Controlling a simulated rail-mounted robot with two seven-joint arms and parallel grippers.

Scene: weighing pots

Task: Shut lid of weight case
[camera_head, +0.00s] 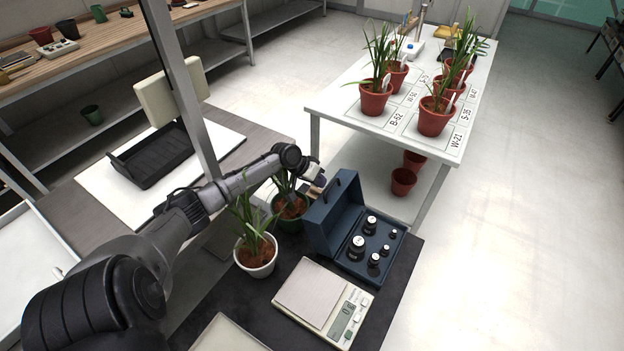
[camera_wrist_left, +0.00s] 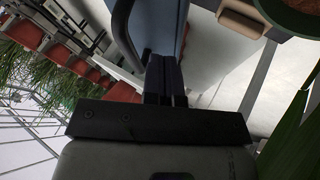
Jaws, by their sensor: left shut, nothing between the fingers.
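The blue weight case (camera_head: 388,262) stands on the dark bench mat with its lid (camera_head: 335,217) raised at its left side. Several black weights (camera_head: 357,245) sit in its base. My left gripper (camera_head: 318,188) is at the lid's upper outer side, close to the handle edge. In the left wrist view, my left gripper's fingers (camera_wrist_left: 165,78) are together and empty, just at the blue lid panel (camera_wrist_left: 160,25) and beside its dark handle (camera_wrist_left: 122,32). I cannot tell whether they touch the lid. My right gripper is not in view.
A scale (camera_head: 322,302) stands in front of the case. A white pot (camera_head: 256,258) and a green pot (camera_head: 290,214) with plants stand left of it, close under my left arm. A white table (camera_head: 330,105) with several potted plants is behind.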

